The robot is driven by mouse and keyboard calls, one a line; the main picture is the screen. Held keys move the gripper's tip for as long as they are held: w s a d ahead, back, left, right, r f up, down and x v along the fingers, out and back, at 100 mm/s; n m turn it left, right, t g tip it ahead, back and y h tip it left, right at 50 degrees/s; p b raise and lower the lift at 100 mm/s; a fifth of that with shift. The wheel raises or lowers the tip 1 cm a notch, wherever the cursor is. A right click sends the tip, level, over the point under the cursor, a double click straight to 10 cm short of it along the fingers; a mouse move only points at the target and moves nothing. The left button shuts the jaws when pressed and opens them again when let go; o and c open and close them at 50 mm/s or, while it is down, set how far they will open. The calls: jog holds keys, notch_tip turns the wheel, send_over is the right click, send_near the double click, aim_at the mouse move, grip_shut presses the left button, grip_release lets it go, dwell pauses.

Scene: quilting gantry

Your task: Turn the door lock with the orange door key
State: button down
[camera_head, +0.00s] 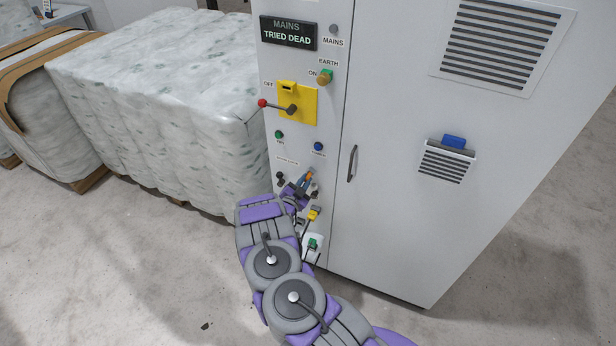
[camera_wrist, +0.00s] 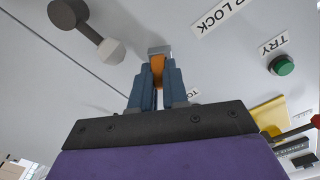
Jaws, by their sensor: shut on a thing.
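The orange door key (camera_head: 309,176) is in front of the lower part of the cabinet's narrow left panel. My gripper (camera_head: 303,184) is shut on it. In the wrist view, the blue fingers clasp the orange key (camera_wrist: 157,70) from both sides. The key's far end meets a small grey metal door lock (camera_wrist: 159,50) on the panel face. How deep it sits in the lock is hidden. A label ending in "R LOCK" (camera_wrist: 217,15) is beside it.
The cabinet (camera_head: 400,210) has a door handle (camera_head: 352,163) right of the panel. Above are a red-knobbed lever (camera_head: 263,103) on a yellow plate and a green TRY button (camera_head: 279,134). A yellow item (camera_head: 314,213) is below my gripper. Wrapped bales (camera_head: 165,95) stand left.

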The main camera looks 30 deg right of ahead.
jog(key=shift+n, duration=1.9)
jog(key=shift+n+p, duration=0.4)
jog(key=shift+n, duration=0.6)
jog(key=c, duration=1.1)
grip_release()
jog(key=shift+o, duration=0.2)
jog(key=v, duration=1.7)
jog(key=shift+a, duration=0.15)
